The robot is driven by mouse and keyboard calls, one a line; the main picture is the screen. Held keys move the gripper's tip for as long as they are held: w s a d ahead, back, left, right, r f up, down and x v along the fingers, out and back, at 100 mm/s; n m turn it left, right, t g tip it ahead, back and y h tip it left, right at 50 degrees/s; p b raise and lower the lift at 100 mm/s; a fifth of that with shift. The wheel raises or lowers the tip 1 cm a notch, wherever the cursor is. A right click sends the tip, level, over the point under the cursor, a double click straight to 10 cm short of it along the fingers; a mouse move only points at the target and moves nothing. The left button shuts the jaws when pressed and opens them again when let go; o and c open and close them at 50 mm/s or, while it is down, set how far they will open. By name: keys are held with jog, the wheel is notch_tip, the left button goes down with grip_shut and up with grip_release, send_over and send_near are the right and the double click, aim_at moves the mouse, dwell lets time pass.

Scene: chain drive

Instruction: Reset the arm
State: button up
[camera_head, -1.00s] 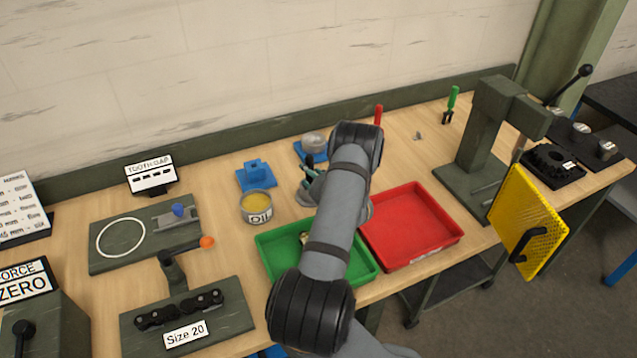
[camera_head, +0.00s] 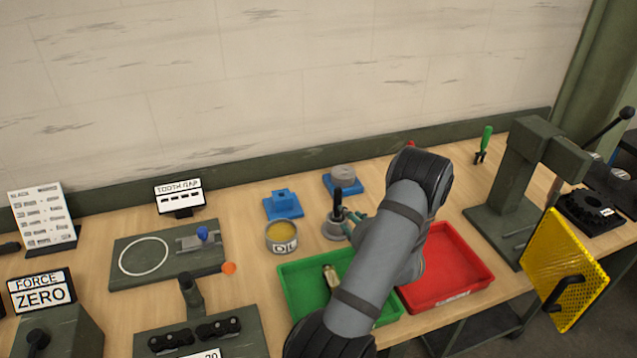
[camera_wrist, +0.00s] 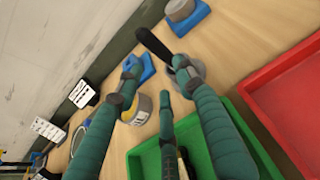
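My gripper (camera_head: 354,220) shows its teal fingers just left of my forearm, beyond the far edge of the green tray in the head view. In the wrist view, the fingers of my gripper (camera_wrist: 157,85) are spread, with their tips well apart and nothing seen held between them. A grey round piece with a black upright handle (camera_head: 337,203) stands on the bench close to the fingertips. The black handle (camera_wrist: 155,45) also shows beyond the fingertips in the wrist view. I cannot tell how far the fingers are from it.
The green tray (camera_head: 290,290) holds a small brass-coloured piece (camera_head: 330,278). The red tray (camera_head: 470,258) looks empty. An oil tin (camera_head: 282,238) and blue stands (camera_head: 281,207) are near the gripper. A dark green press (camera_head: 525,165) and yellow panel (camera_head: 567,272) stand at right.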

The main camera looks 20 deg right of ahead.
aim_at(337, 200)
jog(key=p+x, duration=0.2)
jog(key=x, duration=1)
jog(key=shift+w+f+p, duration=0.2)
jog(key=shift+f+p, duration=0.05)
jog(key=shift+p, duration=0.05)
notch_tip(337, 200, up, 2)
jog(key=shift+r, duration=0.1)
jog(key=shift+s+r, duration=0.1)
jog(key=shift+r, duration=0.5)
jog(key=shift+s, duration=0.1)
